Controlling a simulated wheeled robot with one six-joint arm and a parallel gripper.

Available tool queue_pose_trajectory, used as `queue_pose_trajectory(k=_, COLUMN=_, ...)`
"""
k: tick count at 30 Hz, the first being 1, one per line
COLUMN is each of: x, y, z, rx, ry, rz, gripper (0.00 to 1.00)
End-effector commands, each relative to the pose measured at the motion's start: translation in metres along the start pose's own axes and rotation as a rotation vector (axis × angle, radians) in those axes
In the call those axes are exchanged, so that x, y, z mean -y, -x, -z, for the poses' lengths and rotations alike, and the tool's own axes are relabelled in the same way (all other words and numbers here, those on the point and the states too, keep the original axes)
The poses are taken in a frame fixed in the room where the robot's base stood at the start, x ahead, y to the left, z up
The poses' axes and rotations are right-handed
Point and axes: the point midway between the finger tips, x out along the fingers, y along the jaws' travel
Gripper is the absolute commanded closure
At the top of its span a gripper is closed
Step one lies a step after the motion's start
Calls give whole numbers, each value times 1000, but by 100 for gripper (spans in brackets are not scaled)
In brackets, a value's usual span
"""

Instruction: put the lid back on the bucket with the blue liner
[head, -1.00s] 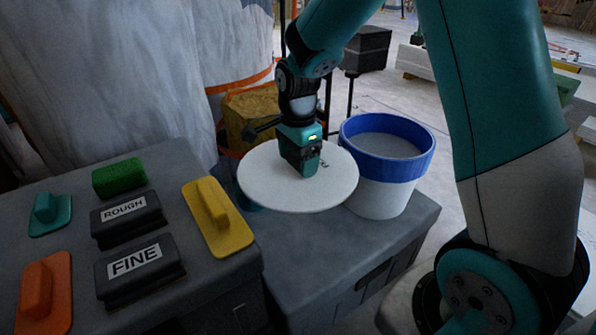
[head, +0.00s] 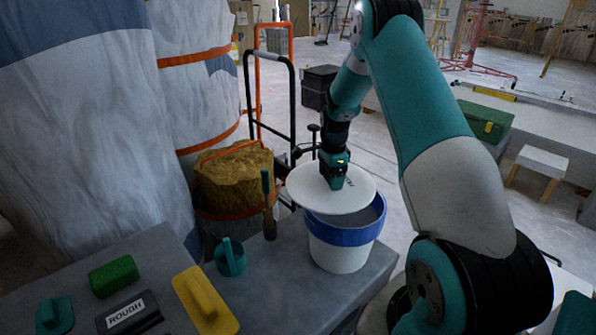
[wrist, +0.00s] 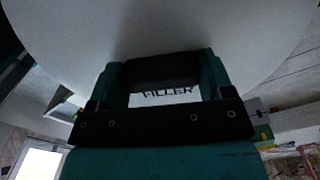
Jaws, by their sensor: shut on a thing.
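The white round lid (head: 312,192) is held by my gripper (head: 335,180), which is shut on it from above; the grip itself is hard to see in the head view. In the wrist view my gripper (wrist: 160,90) is shut on a dark handle, with the lid (wrist: 200,35) and the word FILLER behind it. The white bucket with the blue liner (head: 345,237) stands on the grey box top. The lid is above the bucket and shifted to the left, so the bucket's right part shows open. Whether lid and rim touch, I cannot tell.
Left of the bucket are a teal cup (head: 230,258) and a brush-like tool (head: 268,210). A yellow float (head: 205,300), a green block (head: 114,276) and a ROUGH block (head: 130,312) lie on the nearer grey top. A tan sack-like mass (head: 235,175) stands behind.

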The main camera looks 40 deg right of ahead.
Motion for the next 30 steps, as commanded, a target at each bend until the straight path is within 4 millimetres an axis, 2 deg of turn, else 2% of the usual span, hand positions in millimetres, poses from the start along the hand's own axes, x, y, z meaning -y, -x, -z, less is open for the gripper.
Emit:
queue_pose_trajectory(k=1, x=1, y=8, z=18, rx=1, ry=-30, rz=-4, gripper=53)
queue_pose_trajectory(k=3, x=3, y=6, z=35, rx=1, ry=-57, rz=-3, gripper=53)
queue_pose_trajectory(k=6, x=3, y=2, z=51, rx=1, ry=-83, rz=-1, gripper=53)
queue_pose_trajectory(k=9, x=4, y=-1, z=59, rx=0, ry=-95, rz=0, gripper=53)
queue_pose_trajectory(k=17, x=4, y=-16, z=60, rx=0, ry=-96, rz=0, gripper=53)
queue_pose_trajectory(k=30, x=4, y=-57, z=59, rx=0, ry=-95, rz=-1, gripper=53)
